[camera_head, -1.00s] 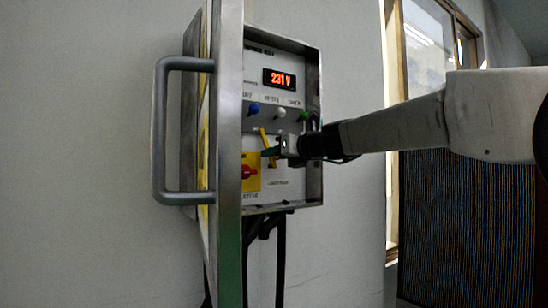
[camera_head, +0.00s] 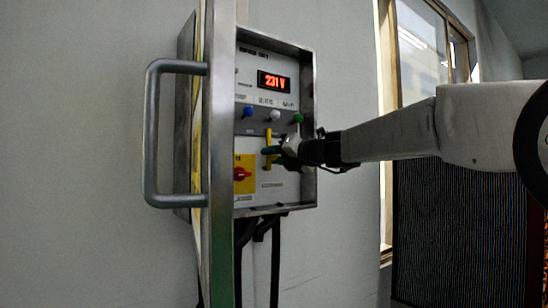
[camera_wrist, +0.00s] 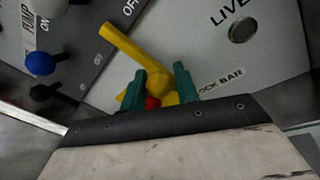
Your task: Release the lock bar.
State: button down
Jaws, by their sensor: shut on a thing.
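The lock bar (camera_head: 268,137) is a yellow bar on the panel inside the open metal box, standing about upright in the head view. In the wrist view, the yellow bar (camera_wrist: 126,45) runs up and left from a round hub between my fingers. My gripper (camera_head: 272,151) has green fingers and is at the bar's middle or lower part. In the wrist view, my gripper (camera_wrist: 160,70) is shut on the bar, one finger on each side. A small red part (camera_wrist: 152,103) shows between the fingers. The fingers hide some of the bar's lower end.
The box's open door has a grey handle (camera_head: 152,135) and stands to the left of the panel. A red knob on a yellow plate (camera_head: 245,187) is left below the bar. Blue (camera_head: 248,112), white and green knobs sit above. The display (camera_head: 274,82) reads 231 V.

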jog(key=shift+s+a+f, duration=0.1)
jog(key=shift+a+f, duration=0.1)
jog(key=shift+f, duration=0.05)
jog(key=c, duration=1.2)
grip_release()
jog(key=shift+a+r, duration=0.1)
jog(key=shift+d+r, duration=0.1)
jog(key=shift+d, duration=0.15)
jog(key=shift+s+d, duration=0.3)
jog(key=shift+s, duration=0.05)
jog(key=v, duration=0.6)
jog(key=shift+s+d, duration=0.2)
jog(key=shift+s, duration=0.15)
